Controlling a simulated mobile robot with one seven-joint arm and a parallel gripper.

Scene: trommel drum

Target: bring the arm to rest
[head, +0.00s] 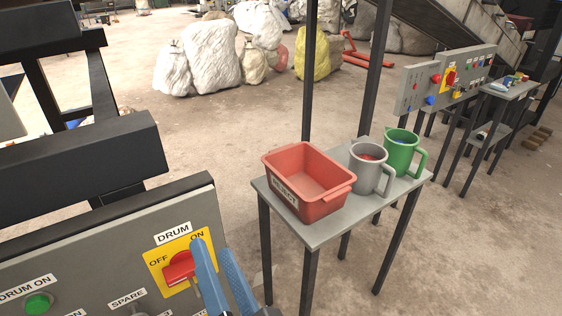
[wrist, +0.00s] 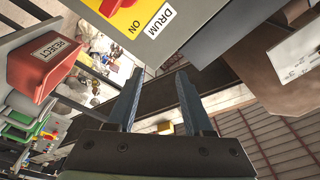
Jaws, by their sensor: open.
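My gripper (head: 213,247) is at the bottom of the head view, its two blue fingers in front of the grey control panel (head: 95,258). The fingers stand apart with nothing between them; they also show in the wrist view (wrist: 160,72). Just left of them is the red drum switch (head: 180,268) on a yellow plate marked OFF and ON. Its exact setting is hard to tell. In the wrist view the yellow plate (wrist: 142,14) is at the top, beyond the fingertips, with a gap visible.
Right of my gripper, a small grey table (head: 318,232) holds a red reject bin (head: 318,205), a grey mug (head: 368,172) and a green mug (head: 403,153). A dark frame (head: 80,160) stands at the left. Another control panel (head: 445,78) stands farther back. Open floor lies behind the table.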

